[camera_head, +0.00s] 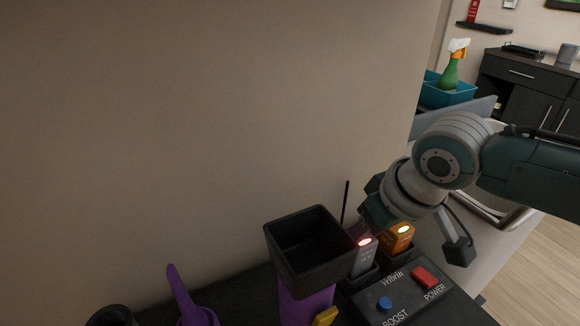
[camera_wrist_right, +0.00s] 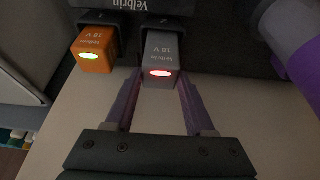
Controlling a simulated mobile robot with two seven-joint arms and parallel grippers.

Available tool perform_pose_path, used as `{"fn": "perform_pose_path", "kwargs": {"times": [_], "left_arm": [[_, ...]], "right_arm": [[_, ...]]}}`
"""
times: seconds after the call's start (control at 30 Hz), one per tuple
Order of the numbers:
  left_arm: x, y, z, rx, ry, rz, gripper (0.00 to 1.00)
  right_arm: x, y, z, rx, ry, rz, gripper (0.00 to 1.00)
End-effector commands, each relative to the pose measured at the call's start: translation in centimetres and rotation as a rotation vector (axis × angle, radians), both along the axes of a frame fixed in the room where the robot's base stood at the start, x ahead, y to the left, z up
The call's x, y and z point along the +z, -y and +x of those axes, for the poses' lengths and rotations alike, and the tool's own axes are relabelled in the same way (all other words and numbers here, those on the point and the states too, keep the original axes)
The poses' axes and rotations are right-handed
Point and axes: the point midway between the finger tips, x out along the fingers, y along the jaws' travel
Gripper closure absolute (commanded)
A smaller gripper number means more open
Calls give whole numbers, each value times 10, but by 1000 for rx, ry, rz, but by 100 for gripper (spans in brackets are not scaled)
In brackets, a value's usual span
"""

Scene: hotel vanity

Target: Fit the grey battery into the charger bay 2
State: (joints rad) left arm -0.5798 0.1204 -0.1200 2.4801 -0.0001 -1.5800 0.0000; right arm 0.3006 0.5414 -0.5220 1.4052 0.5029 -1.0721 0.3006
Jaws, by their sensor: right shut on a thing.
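The grey battery (camera_head: 364,257) stands in the charger (camera_head: 410,302) with its end showing and a red light lit. In the right wrist view the grey battery (camera_wrist_right: 161,62) is at the bay marked 2. My right gripper (camera_wrist_right: 160,82) has a finger on each side of the grey battery's end and is shut on it. In the head view my right gripper (camera_head: 375,212) is above and behind the batteries, its fingertips partly hidden. An orange battery (camera_head: 397,238) with a green light sits beside it in bay 1. My left gripper is not in view.
A dark open box (camera_head: 305,240) with a purple body below stands close left of the charger. A purple object (camera_head: 185,297) is at lower left. The charger has a blue button (camera_head: 384,304) and a red POWER switch (camera_head: 425,276). The wall is close behind.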

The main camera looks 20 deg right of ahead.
Motion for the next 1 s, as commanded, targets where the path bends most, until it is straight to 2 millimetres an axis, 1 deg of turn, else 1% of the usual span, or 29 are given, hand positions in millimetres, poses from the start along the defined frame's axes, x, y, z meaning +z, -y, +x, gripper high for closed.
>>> {"fn": "perform_pose_path", "kwargs": {"times": [0.67,1.0], "left_arm": [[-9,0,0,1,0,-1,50],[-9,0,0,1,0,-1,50]], "right_arm": [[-15,0,1,-1,2,1,100],[-15,0,1,-1,2,1,100]]}}
